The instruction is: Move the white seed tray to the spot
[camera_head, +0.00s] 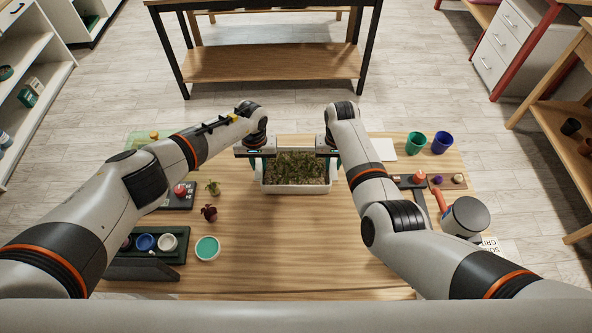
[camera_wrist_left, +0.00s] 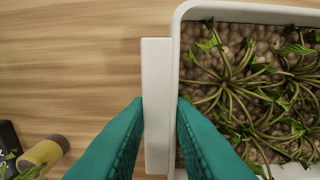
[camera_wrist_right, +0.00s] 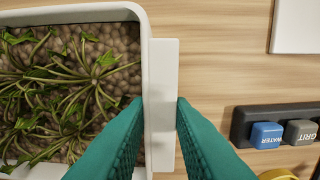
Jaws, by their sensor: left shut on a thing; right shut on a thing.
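The white seed tray (camera_head: 297,189), full of green seedlings on brown pebbles, is at the middle of the table towards its far side. It looks level; I cannot tell whether it touches the tabletop. My left gripper (camera_head: 259,164) is shut on the tray's left handle (camera_wrist_left: 156,70). My right gripper (camera_head: 334,164) is shut on its right handle (camera_wrist_right: 164,75). The teal fingers straddle each handle in the wrist views. A flat white square (camera_head: 384,149) lies right of the tray; I cannot tell whether it is the spot.
Green (camera_head: 415,143) and blue (camera_head: 442,142) pots stand at the far right. A grey watering can (camera_head: 465,216) is on the right. The table in front of the tray is bare.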

